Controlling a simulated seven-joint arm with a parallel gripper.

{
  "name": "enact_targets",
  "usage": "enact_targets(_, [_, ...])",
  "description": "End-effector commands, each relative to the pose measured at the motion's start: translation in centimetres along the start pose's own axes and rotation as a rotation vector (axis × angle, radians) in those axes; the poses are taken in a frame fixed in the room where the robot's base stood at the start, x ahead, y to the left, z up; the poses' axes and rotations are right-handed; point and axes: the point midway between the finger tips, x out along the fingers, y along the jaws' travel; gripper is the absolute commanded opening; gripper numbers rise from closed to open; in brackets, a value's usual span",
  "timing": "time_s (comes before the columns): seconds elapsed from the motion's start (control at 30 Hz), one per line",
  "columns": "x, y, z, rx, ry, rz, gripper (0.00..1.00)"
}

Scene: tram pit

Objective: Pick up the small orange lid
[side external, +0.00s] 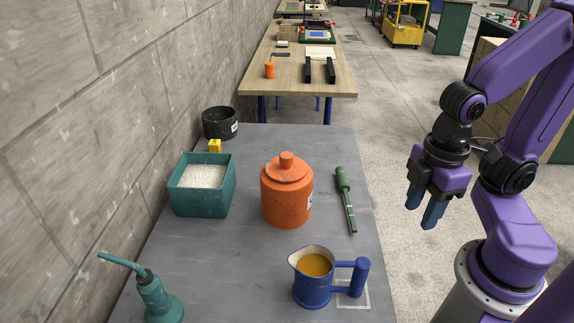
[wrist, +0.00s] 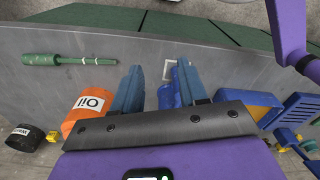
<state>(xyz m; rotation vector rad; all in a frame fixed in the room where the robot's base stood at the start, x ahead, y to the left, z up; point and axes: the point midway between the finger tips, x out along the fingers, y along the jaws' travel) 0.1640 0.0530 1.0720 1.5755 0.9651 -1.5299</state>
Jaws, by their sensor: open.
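The small orange lid (side external: 288,167), with a round knob on top, sits on the orange jar (side external: 287,202) in the middle of the grey table. My gripper (side external: 422,208) is open and empty, pointing down to the right of the table, well apart from the lid. Its two blue fingers (wrist: 158,82) show spread in the wrist view.
A green screwdriver-like tool (side external: 346,199) lies right of the jar. A blue jug (side external: 312,288) with amber liquid stands in front. A teal tub (side external: 202,190) of white grains, a yellow block (side external: 214,146), a black pot (side external: 220,123) and a teal oiler (side external: 156,296) stand left, near the wall.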

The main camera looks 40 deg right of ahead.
Motion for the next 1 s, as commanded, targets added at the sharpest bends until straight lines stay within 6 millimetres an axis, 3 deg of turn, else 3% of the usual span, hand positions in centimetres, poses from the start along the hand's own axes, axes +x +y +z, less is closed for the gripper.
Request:
enact_targets(0.3, [0.0, 0.0, 0.0, 0.0, 0.0, 0.0, 0.43])
enact_targets(0.37, [0.0, 0.0, 0.0, 0.0, 0.0, 0.0, 0.59])
enact_targets(0.4, [0.0, 0.0, 0.0, 0.0, 0.0, 0.0, 0.62])
enact_targets(0.73, [0.1, 0.3, -0.3, -0.023, -0.018, 0.012, 0.62])
enact_targets(0.87, [0.2, 1.6, -1.6, -0.135, -0.098, 0.071, 0.62])
enact_targets(1.0, [0.3, 4.0, -4.2, -0.335, -0.254, 0.182, 0.62])
